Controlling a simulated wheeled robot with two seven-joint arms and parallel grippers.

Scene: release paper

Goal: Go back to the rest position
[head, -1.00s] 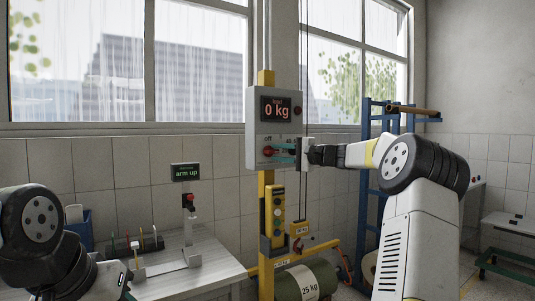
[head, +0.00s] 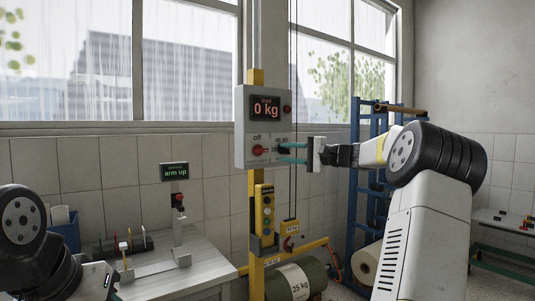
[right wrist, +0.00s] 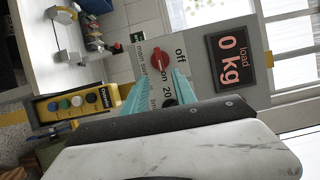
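The grey control box (head: 246,128) hangs on a yellow post, with a display reading "load 0 kg" (head: 265,108) and a red knob (head: 258,150) below it. My right gripper (head: 283,153) is in front of the box, right of the knob, with its two teal fingers apart and nothing between them. In the right wrist view the red knob (right wrist: 160,61) lies just beyond the open fingertips (right wrist: 164,80), clear of them. My left arm is at the lower left. Its gripper (head: 112,294) is only partly in view at the bottom edge, so its fingers cannot be judged.
A yellow pendant with buttons (head: 264,212) hangs on the post, above a green 25 kg cylinder (head: 318,272). A blue rack (head: 356,200) stands behind my right arm.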

